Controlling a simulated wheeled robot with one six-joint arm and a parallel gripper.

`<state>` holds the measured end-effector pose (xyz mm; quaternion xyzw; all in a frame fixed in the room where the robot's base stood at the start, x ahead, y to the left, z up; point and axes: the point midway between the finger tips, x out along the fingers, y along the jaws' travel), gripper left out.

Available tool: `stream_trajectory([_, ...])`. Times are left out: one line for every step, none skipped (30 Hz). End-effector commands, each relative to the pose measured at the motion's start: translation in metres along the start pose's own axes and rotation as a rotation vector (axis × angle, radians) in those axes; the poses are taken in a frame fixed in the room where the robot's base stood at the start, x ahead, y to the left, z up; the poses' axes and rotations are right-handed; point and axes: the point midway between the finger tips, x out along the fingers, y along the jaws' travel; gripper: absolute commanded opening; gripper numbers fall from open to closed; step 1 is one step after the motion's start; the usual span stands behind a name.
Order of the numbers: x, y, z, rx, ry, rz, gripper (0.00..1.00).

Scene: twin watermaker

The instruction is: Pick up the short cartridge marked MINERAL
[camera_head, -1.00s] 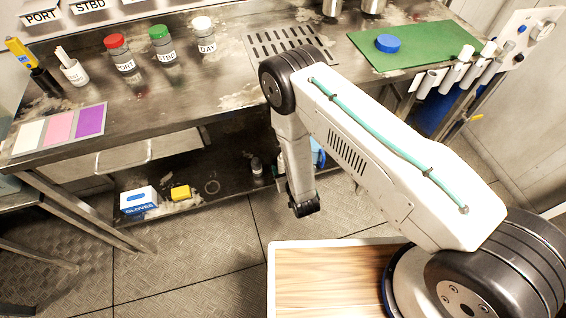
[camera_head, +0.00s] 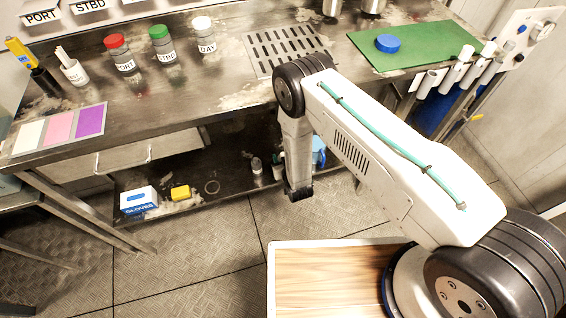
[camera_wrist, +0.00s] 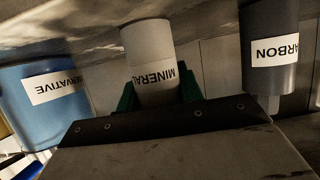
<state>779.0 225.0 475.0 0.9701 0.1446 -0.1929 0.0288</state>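The short cartridge marked MINERAL (camera_wrist: 150,50) is a pale grey cylinder in the middle of the wrist view, its label upside down there. My gripper (camera_wrist: 160,92) shows green fingers, one on each side of the cartridge's near part, spread apart. I cannot tell whether they touch it. The cartridge's end near my gripper is hidden by the dark gripper body. In the head view my gripper's end is low by the lower shelf, hidden behind my arm.
A dark grey cartridge marked CARBON (camera_wrist: 269,50) stands close on one side in the wrist view. A blue container (camera_wrist: 45,105) with a partly readable label is on the other. In the head view a glove box (camera_head: 138,201) and yellow block (camera_head: 180,193) lie on the lower shelf (camera_head: 225,205).

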Motion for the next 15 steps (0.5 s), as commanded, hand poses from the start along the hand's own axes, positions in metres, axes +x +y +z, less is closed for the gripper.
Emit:
stream_trajectory([-0.0001, 0.0000, 0.0001, 0.000, 0.000, 0.000, 0.18])
stream_trajectory([-0.0001, 0.0000, 0.0001, 0.000, 0.000, 0.000, 0.10])
stream_trajectory([-0.0001, 0.0000, 0.0000, 0.000, 0.000, 0.000, 0.10])
stream_trajectory([0.0000, -0.0001, -0.0002, 0.000, 0.000, 0.000, 0.10])
stream_trajectory([0.0000, -0.0001, -0.0002, 0.000, 0.000, 0.000, 0.10])
stream_trajectory([0.0000, -0.0001, -0.0002, 0.000, 0.000, 0.000, 0.10])
stream_trajectory([-0.0001, -0.0001, -0.0002, 0.000, 0.000, 0.000, 0.10])
stream_trajectory([-0.0001, -0.0001, -0.0002, 0.000, 0.000, 0.000, 0.10])
stream_trajectory([-0.0001, -0.0002, -0.0003, 0.000, 0.000, 0.000, 0.10])
stream_trajectory([-0.0002, -0.0002, -0.0006, 0.000, 0.001, 0.000, 0.10])
stream_trajectory([-0.0003, -0.0002, -0.0010, 0.000, 0.001, 0.000, 0.10])
stream_trajectory([-0.0006, -0.0002, -0.0020, 0.000, 0.001, 0.000, 0.10])
stream_trajectory([-0.0009, -0.0003, -0.0031, 0.000, 0.001, 0.000, 0.10])
stream_trajectory([-0.0014, -0.0003, -0.0045, 0.000, 0.001, 0.000, 0.10])
stream_trajectory([-0.0023, -0.0003, -0.0068, 0.000, 0.001, 0.000, 0.10])
